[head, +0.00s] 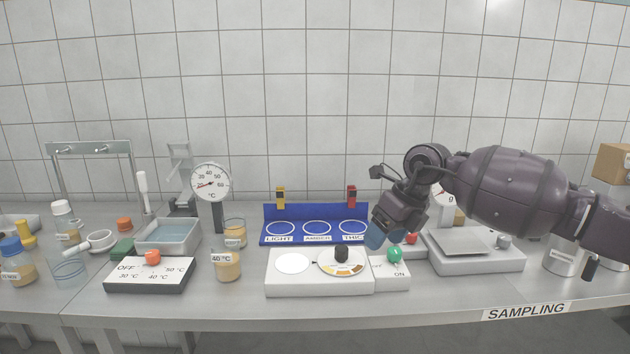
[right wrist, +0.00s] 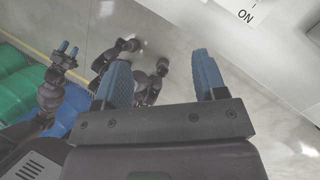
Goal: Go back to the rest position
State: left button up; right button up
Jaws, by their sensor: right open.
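My right gripper (head: 376,238) hangs over the bench in the head view, just left of the green knob (head: 394,254) on the white switch box. Its blue fingers also show in the right wrist view (right wrist: 165,82); they are apart with nothing between them. My right arm comes in from the right above the bench. In the right wrist view the fingers show against the bench front and floor, with the ON label at the top. My left gripper is not in the head view; in the right wrist view another gripper of mine (right wrist: 68,50) shows small at the left.
Near the right gripper are the blue rack (head: 290,238), a white dial unit (head: 318,287) and a scale (head: 475,262). A beaker (head: 227,265), a hotplate box (head: 150,288), a water bath (head: 168,250) and bottles stand to the left. The front bench strip is mostly clear.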

jog(key=s+a+r+m+t+y, duration=0.1)
jog(key=s+a+r+m+y, duration=0.35)
jog(key=a+r+y, duration=0.8)
jog(key=s+d+f+m+t+h+p, duration=0.1)
jog(key=s+d+f+m+t+h, duration=0.3)
jog(key=f+m, duration=0.55)
jog(key=s+d+f+m+t+h, duration=0.1)
jog(key=d+f+m+t+h, duration=0.2)
jog(key=d+f+m+t, duration=0.6)
jog(key=s+d+f+m+t+h+p, duration=0.1)
jog(key=s+d+f+m+h, duration=0.2)
jog(key=f+m, duration=0.7)
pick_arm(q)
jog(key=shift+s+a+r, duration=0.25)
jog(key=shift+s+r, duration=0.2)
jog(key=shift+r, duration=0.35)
pick_arm(e)
jog(key=s+d+f+m+g+h, duration=0.1)
jog(key=s+d+f+m+h, duration=0.1)
jog(key=s+f, duration=0.4)
jog(key=s+d+f+m+g+h, duration=0.2)
jog(key=s+d+f+m, duration=0.2)
jog(key=s, duration=0.8)
jog(key=s+d+f+m+g+h, duration=0.2)
jog(key=s+d+f+m, duration=0.1)
jog(key=s+f, duration=0.4)
jog(key=shift+s+d+f+h, duration=0.35)
jog(key=shift+s+d, duration=0.15)
jog(key=shift+s, duration=0.55)
